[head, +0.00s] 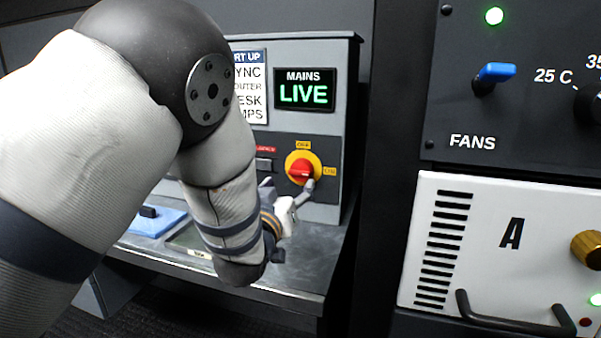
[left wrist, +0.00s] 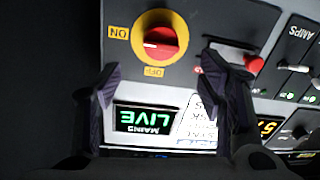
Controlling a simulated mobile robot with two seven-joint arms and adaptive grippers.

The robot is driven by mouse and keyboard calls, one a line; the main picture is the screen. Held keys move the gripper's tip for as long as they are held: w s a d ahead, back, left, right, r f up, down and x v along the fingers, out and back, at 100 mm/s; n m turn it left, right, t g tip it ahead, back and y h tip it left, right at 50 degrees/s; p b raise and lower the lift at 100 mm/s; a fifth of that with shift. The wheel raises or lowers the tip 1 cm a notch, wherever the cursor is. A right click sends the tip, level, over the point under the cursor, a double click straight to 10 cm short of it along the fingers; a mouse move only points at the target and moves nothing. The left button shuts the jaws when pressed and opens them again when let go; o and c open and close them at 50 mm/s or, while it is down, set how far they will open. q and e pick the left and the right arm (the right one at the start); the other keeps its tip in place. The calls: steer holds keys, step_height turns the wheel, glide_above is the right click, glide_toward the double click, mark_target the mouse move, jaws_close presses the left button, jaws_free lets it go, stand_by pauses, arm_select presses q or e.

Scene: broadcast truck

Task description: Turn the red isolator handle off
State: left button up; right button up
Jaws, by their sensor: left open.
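The red isolator handle (head: 301,171) sits on a yellow round plate (head: 290,160) on the grey panel. In the left wrist view the red handle (left wrist: 160,41) shows upside down, its white mark pointing towards the ON label (left wrist: 118,32). The OFF label (head: 303,145) is above the plate in the head view. My left gripper (head: 287,186) is open just below and in front of the handle. Its fingers (left wrist: 160,70) are spread wide with nothing between them, apparently apart from the handle. The mains display (head: 305,93) reads LIVE in green. My right gripper is not in view.
A red push button (left wrist: 254,64) and several small switches lie beside the handle. A metal desk ledge (head: 310,268) runs below the panel. At right stand a fan panel with a blue switch (head: 496,72) and a white unit A (head: 480,205) with a black pull handle.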

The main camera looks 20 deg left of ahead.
mark_target(299, 175)
arm_select(q)
steer(key=w, duration=0.8)
steer(key=shift+w+a+f, duration=0.15)
steer(key=shift+w+f, duration=0.05)
steer(key=shift+w, duration=0.1)
steer(key=c, duration=1.2)
